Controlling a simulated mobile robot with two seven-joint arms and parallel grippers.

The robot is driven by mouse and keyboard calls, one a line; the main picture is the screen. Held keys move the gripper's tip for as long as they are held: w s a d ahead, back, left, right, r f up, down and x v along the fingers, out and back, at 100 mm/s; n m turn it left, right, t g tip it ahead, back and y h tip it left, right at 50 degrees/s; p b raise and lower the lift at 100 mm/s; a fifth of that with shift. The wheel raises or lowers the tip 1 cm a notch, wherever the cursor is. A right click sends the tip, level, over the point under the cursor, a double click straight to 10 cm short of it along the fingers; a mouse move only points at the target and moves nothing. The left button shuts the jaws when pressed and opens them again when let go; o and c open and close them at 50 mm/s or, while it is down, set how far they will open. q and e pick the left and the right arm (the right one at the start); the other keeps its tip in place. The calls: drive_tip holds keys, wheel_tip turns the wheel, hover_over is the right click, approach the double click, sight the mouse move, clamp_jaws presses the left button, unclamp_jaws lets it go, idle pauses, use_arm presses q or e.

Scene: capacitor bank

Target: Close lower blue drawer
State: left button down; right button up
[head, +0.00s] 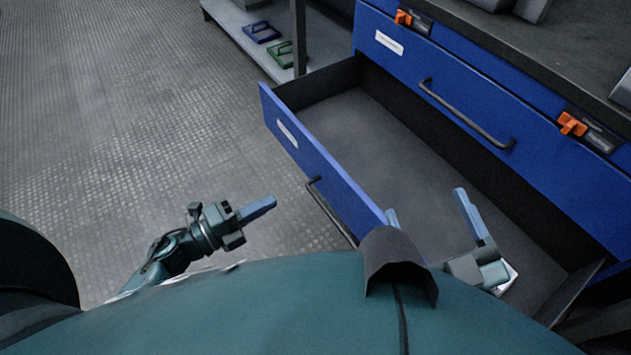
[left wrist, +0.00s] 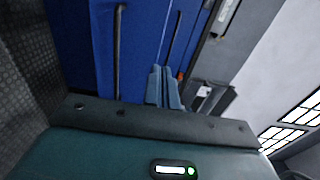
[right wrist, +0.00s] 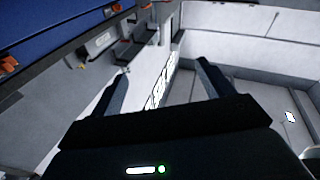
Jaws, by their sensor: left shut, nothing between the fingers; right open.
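The lower blue drawer (head: 330,172) is pulled well out of the cabinet, and its grey inside is exposed and looks empty. Its dark bar handle (head: 330,210) is on the front, partly hidden by my body. My left gripper (head: 270,202) is shut and empty, left of the drawer front and apart from the handle. In the left wrist view its fingers (left wrist: 163,72) point toward blue fronts with dark handles. My right gripper (head: 425,202) is open and empty, appearing over the open drawer; its fingers also show in the right wrist view (right wrist: 162,70).
The blue drawer above (head: 470,95) is closed, with a dark handle and orange latches (head: 572,125) nearby. A grey worktop (head: 540,50) lies above. A shelf (head: 235,25) at the back left holds a blue and a green item. The floor (head: 150,120) at left is clear.

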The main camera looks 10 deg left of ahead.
sight(333, 168)
use_arm(q)
drive_tip(key=b+x, duration=0.2)
drive_tip(key=x, duration=1.1)
drive_tip(key=shift+w+d, duration=0.2)
use_arm(e)
drive_tip(key=shift+a+r+m+y, duration=0.1)
drive_tip(key=shift+a+m+y, duration=0.2)
drive_tip(key=shift+w, duration=0.1)
